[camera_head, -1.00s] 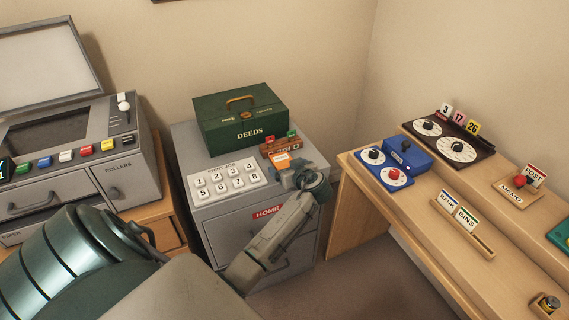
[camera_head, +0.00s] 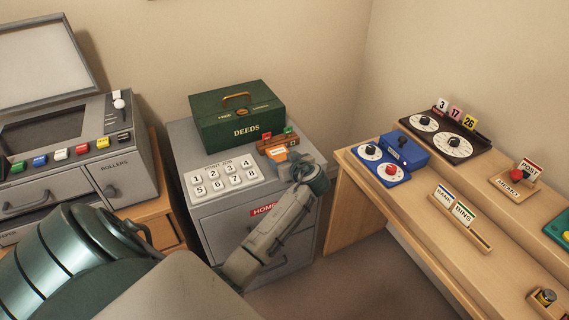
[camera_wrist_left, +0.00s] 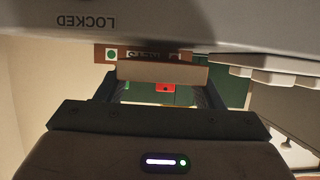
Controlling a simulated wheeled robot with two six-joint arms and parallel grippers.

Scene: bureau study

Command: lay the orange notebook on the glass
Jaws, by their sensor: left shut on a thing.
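A small orange piece (camera_head: 278,155), which I take to be the orange notebook, shows at the tip of my left gripper (camera_head: 288,164), over the front of the grey cabinet's top. My left gripper is shut on it; the fingers partly hide it. In the left wrist view a tan slab (camera_wrist_left: 162,72) spans between the fingers. The dark glass (camera_head: 45,130) is in the top of the grey copier at the left, under its raised lid (camera_head: 38,60). The glass looks bare and is well apart from the gripper. My right gripper is not in view.
A green DEEDS box (camera_head: 238,115) stands on the grey cabinet (camera_head: 185,150), beside a white numbered key panel (camera_head: 225,179) and a brown stand with red and green tabs (camera_head: 268,143). The copier has coloured buttons (camera_head: 60,154) along its front. A wooden desk (camera_head: 400,200) stands right.

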